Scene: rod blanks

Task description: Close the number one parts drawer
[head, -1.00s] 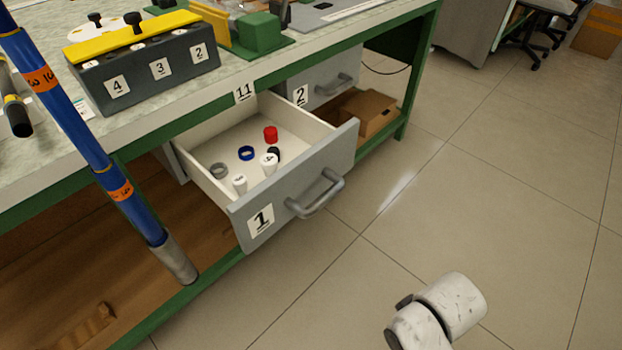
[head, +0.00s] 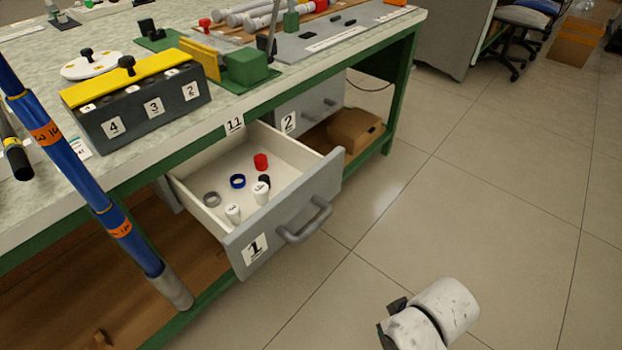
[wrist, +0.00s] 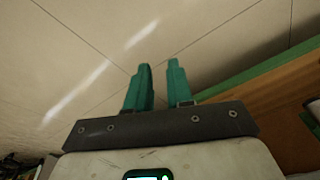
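The number one parts drawer (head: 290,216) stands pulled out from under the bench, with a grey front, a "1" label and a grey bar handle (head: 305,222). Inside lie a red cap, a blue ring, a grey ring, a black piece and two white pieces. My gripper (wrist: 160,72) shows in the wrist view with two green fingers apart and nothing between them, over floor tiles. In the head view my white arm is at the lower right, apart from the drawer; the fingers are mostly out of that view.
The number two drawer (head: 305,108) beside it is shut. A cardboard box (head: 353,131) sits on the lower shelf. A blue pole (head: 95,190) stands left of the drawer. The bench top (head: 235,105) carries a numbered block (head: 140,105). The tiled floor (head: 420,220) in front is clear.

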